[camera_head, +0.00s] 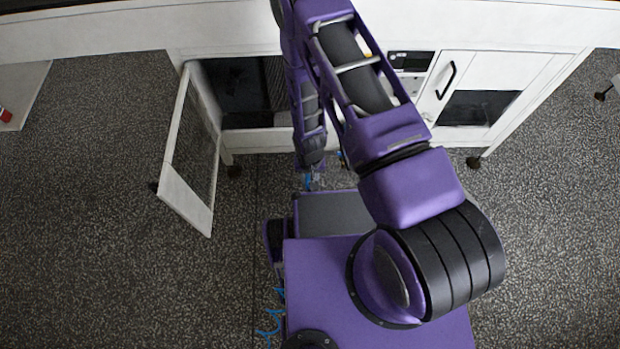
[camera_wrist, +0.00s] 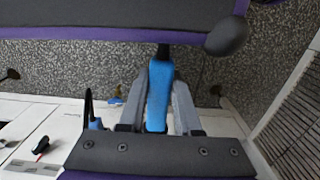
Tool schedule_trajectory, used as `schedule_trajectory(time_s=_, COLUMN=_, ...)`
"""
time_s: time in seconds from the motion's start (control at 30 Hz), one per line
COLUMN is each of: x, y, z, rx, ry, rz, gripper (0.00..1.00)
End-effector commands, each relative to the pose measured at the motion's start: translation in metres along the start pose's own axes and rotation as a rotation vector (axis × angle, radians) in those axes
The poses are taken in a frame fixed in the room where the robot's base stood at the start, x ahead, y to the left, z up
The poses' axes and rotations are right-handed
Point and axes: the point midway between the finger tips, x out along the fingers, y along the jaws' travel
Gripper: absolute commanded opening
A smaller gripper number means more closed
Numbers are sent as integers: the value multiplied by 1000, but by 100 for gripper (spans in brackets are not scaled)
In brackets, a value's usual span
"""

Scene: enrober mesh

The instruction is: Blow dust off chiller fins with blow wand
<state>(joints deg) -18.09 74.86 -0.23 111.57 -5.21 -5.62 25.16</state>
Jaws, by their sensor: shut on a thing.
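My gripper (camera_wrist: 160,78) is shut on the blue handle of the blow wand (camera_wrist: 158,92) in the wrist view. The wand's dark end shows beyond the fingers; its tip is hidden behind my arm. In the head view my arm covers most of the gripper, in front of the white machine (camera_head: 330,138). The chiller opening (camera_head: 238,88) is dark inside, and its door (camera_head: 192,150) stands open to the left. I cannot make out dust there. A ribbed grey panel (camera_wrist: 298,125) in a white frame is at the right of the wrist view, apart from the gripper; I cannot tell if it is the fins.
A closed door with a black handle (camera_head: 446,80) and a dark control panel (camera_head: 410,61) are to the right of the opening. A coiled blue hose (camera_head: 270,327) hangs beside my base. Speckled floor (camera_head: 90,240) is clear at left. A red item (camera_head: 5,115) is at the far left.

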Motion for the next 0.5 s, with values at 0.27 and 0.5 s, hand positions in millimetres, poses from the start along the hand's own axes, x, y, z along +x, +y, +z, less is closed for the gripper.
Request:
schedule_trajectory(time_s=0.27, x=0, y=-14, z=0, rx=-1, ry=1, rz=0, gripper=0)
schedule_trajectory(time_s=0.5, x=0, y=-26, z=0, rx=-1, ry=1, rz=-1, gripper=0)
